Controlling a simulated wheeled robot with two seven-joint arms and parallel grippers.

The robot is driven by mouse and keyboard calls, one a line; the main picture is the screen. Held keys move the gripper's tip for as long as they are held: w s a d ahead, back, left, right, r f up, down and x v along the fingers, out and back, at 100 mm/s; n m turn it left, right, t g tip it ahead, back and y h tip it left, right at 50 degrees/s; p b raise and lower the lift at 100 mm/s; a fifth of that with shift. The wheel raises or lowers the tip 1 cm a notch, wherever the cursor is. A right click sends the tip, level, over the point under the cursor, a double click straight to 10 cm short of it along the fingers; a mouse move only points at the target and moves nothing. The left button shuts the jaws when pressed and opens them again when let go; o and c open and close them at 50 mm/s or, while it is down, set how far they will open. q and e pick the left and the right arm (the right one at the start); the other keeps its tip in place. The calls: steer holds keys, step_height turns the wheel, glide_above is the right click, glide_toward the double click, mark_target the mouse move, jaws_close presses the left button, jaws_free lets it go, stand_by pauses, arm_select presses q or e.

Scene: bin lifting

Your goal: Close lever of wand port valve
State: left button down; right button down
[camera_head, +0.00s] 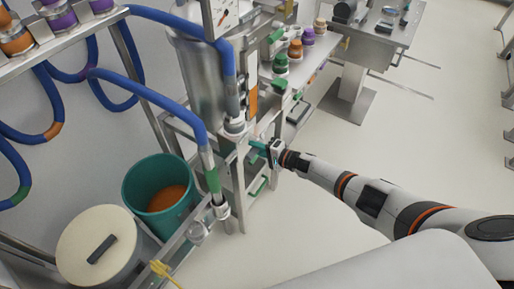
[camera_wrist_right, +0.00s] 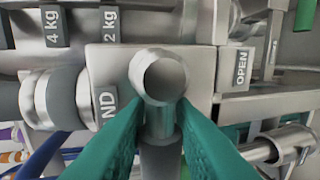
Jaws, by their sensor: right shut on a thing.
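The valve lever (camera_wrist_right: 164,76) shows in the right wrist view as a metal rod with a round end facing the camera. It sits in front of a grey metal valve block (camera_wrist_right: 107,62), whose partly hidden label ends in "ND". My right gripper (camera_wrist_right: 160,112) has its two teal fingers shut on the lever, one on each side. In the head view this gripper (camera_head: 262,147) reaches in from the right to the metal frame beside the hose fitting; the lever is too small to make out there. My left gripper is not in view.
An "OPEN" label (camera_wrist_right: 241,68) and weight labels sit around the block. Blue hoses (camera_head: 150,95) run at the left. A teal bin (camera_head: 133,183) with orange contents and a lidded cream bin (camera_head: 98,250) stand below. Shelves with jars (camera_head: 294,50) are behind; the floor at right is clear.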

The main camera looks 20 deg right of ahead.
stand_by(0.3)
steer(key=c, duration=1.3)
jaws_free()
steer(key=shift+o, duration=0.2)
steer(key=p+v, duration=0.1)
steer(key=v, duration=1.1)
